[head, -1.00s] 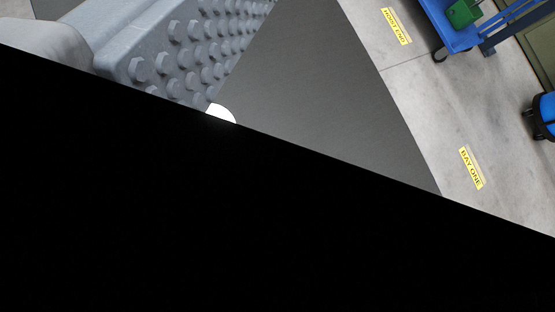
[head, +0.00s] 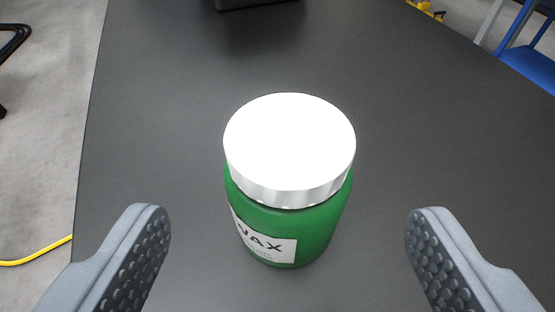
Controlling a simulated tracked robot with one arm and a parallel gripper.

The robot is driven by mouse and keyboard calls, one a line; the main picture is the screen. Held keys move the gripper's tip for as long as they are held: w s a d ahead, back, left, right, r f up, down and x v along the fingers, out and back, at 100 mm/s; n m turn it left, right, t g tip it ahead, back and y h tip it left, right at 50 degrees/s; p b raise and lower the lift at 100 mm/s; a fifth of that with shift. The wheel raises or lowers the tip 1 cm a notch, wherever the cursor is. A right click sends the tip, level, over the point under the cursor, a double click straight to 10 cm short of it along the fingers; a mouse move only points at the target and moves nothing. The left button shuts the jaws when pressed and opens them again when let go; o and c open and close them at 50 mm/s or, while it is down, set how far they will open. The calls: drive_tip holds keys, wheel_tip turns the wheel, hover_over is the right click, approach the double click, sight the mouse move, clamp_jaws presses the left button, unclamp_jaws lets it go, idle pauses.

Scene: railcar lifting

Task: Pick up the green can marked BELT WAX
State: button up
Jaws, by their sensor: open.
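A green can (head: 313,232) with a wide white lid (head: 290,140) stands upright on a dark grey surface (head: 160,130). Its white label faces the lower left and shows "WAX"; the rest of the wording is turned out of sight. My gripper (head: 288,225) is open, one textured finger low at the left and the other low at the right. The can shows between the two fingers in the picture, with clear gaps on both sides. Neither finger touches it.
A dark object (head: 258,4) stands at the far edge of the grey surface. A yellow cable (head: 38,253) lies on the concrete floor at left. A blue piece with a pale leg (head: 525,65) is at upper right. The surface around the can is clear.

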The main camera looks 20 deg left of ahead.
sight(287, 163)
drive_tip(key=shift+x, duration=0.9)
drive_tip(key=x, duration=0.2)
drive_tip(key=r+b+x, duration=0.1)
drive_tip(key=x, duration=0.1)
drive_tip(key=shift+w+a+f, duration=0.1)
drive_tip(key=shift+w+f, duration=0.05)
drive_tip(key=shift+w, duration=0.2)
drive_tip(key=shift+w+a+f, duration=0.1)
drive_tip(key=shift+w+f, duration=0.15)
drive_tip(key=shift+w, duration=0.2)
drive_tip(key=c, duration=1.1)
